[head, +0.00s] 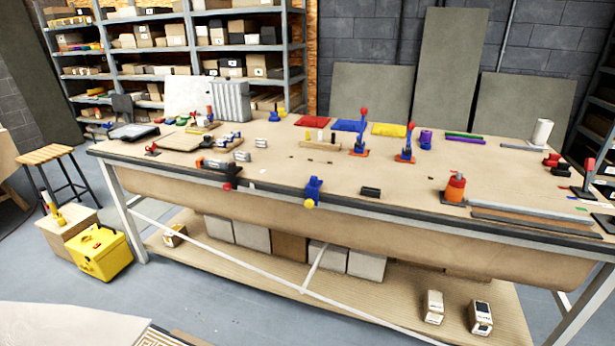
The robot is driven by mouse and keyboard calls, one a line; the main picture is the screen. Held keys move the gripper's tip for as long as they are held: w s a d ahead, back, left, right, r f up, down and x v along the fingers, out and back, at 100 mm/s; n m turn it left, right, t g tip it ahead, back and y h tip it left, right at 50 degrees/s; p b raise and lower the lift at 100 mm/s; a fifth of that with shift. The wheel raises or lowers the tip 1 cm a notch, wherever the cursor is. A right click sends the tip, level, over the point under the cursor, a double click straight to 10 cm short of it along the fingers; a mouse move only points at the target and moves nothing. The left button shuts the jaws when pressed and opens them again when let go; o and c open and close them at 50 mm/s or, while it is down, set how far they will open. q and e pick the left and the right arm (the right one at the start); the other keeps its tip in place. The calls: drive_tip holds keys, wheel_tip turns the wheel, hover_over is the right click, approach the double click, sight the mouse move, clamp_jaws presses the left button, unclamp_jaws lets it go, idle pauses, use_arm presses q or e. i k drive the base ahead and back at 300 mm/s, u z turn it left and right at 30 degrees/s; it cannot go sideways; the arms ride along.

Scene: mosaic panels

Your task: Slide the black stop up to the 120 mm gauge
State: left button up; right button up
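A small black block (371,192) lies near the front edge of the long workbench (290,172). It may be the black stop, but it is too small to be sure. I cannot make out a gauge marked 120 mm. Long grey bars (535,216) lie along the front right of the bench, and I cannot tell whether they belong to the stop. Neither of my grippers is in view.
A blue clamp (314,188) and an orange bottle-like item (455,187) stand near the bench's front edge. Red-and-blue clamps (360,135) stand farther back. A stool (55,155) and a yellow case (100,252) are at left. Bare floor (185,285) shows in front.

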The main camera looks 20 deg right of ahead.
sight(229, 174)
drive_tip(key=u, duration=1.1)
drive_tip(key=i, duration=1.55)
drive_tip(key=z, duration=0.5)
